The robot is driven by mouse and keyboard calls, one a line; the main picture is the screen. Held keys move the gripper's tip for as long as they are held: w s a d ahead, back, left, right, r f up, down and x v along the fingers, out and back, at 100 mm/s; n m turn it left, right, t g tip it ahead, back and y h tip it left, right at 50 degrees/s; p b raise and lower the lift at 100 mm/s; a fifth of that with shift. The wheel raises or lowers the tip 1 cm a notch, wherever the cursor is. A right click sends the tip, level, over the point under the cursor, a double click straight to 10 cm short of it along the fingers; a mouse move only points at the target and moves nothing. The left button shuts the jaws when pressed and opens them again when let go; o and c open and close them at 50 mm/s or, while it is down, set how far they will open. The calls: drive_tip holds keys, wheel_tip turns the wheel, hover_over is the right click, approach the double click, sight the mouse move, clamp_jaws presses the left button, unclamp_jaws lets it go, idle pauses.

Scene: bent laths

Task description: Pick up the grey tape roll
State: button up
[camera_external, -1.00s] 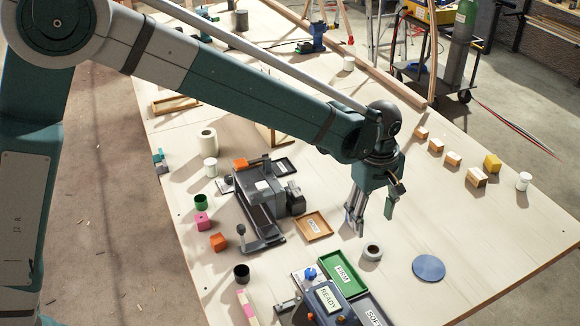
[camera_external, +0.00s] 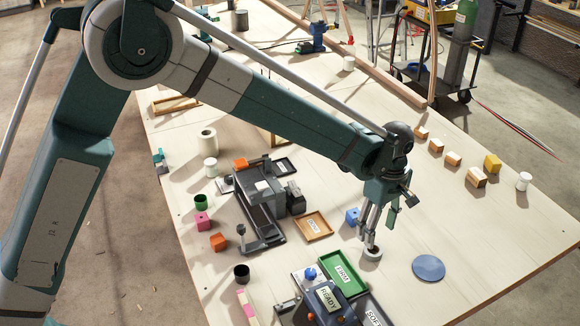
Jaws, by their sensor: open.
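The grey tape roll (camera_external: 372,254) lies flat on the pale table, right of the small wooden tray and left of the blue disc. My gripper (camera_external: 372,243) points down directly over the roll, with its open fingers at the roll's top. The fingers hide part of the roll, and I cannot tell whether they touch it.
A blue cube (camera_external: 352,216) stands close left of my gripper. The wooden tray (camera_external: 313,227), green tray (camera_external: 345,274) and a dark machine (camera_external: 268,198) are to the left and front. A blue disc (camera_external: 428,268) lies right.

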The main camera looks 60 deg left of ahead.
sight(373, 252)
drive_tip(key=shift+f, duration=1.25)
drive_tip(key=shift+a+f, duration=0.15)
drive_tip(key=shift+f, duration=2.45)
drive_tip(key=c, duration=1)
